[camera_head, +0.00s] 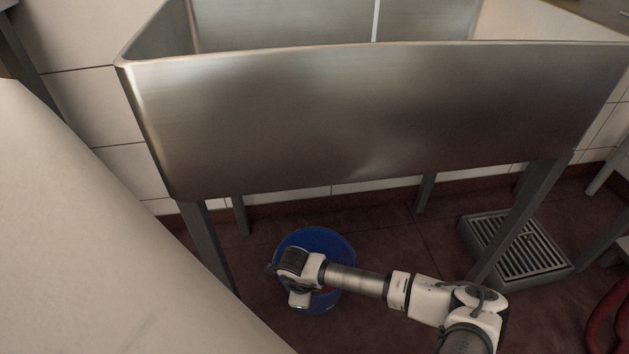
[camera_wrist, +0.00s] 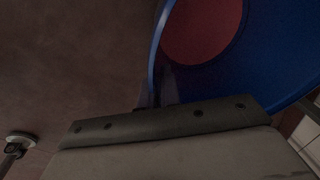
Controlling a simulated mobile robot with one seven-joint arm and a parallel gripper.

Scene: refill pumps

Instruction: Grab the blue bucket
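The blue bucket (camera_head: 322,240) stands on the dark red floor under the front left of the metal sink, partly hidden by my arm. My gripper (camera_head: 284,285) reaches down at the bucket's near left side in the head view, its fingers hidden there. In the wrist view, the bucket (camera_wrist: 262,62) fills the upper right, with a reddish round area inside it. The dark fingers of my gripper (camera_wrist: 155,92) are close together, one on each side of the bucket's thin wall, and look shut on it. This area is dim.
The metal sink (camera_head: 370,120) overhangs the bucket, with a leg (camera_head: 207,245) close on its left. A floor drain grate (camera_head: 520,247) lies to the right. A red hose (camera_head: 606,318) is at the right edge. A pale surface (camera_head: 80,230) blocks the left foreground.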

